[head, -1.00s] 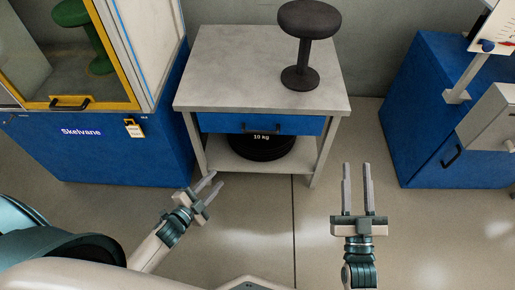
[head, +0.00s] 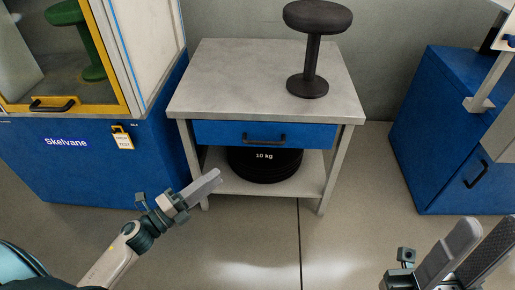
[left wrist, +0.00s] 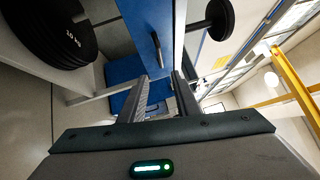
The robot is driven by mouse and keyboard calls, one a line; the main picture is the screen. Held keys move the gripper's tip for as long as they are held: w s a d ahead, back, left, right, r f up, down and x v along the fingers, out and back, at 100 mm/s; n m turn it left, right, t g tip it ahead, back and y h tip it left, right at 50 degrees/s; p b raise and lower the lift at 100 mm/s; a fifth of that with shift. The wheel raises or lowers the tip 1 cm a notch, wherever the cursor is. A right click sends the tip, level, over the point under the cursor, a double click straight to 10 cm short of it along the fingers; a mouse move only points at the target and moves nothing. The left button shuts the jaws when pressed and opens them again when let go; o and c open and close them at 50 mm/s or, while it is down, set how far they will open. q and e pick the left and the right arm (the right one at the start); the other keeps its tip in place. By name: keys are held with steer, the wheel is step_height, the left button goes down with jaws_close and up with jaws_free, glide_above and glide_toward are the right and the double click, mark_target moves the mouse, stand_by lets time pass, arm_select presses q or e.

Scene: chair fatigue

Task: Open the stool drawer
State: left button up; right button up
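The blue drawer (head: 215,132) sits shut under the grey top of the table (head: 240,80), with a dark bar handle (head: 264,138) on its front. The handle also shows in the left wrist view (left wrist: 156,48), beyond the fingertips. A black stool (head: 308,60) stands upright on the table. My left gripper (head: 212,182) is below and left of the handle, apart from it. Its fingers overlap in the head view, but the left wrist view (left wrist: 160,82) shows them open and empty. My right gripper (head: 482,235) is open and empty at the lower right.
Black 10 kg weight discs (head: 265,165) lie on the lower shelf. A blue cabinet (head: 95,165) with a yellow-framed glass front stands left of the table. Another blue cabinet (head: 430,130) stands at right. The floor before the table is clear.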

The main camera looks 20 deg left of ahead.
arm_select(q)
steer(key=b+x, duration=0.1)
steer(key=x, duration=1.6)
steer(key=shift+w, duration=0.25)
steer(key=shift+f, duration=0.1)
jaws_close()
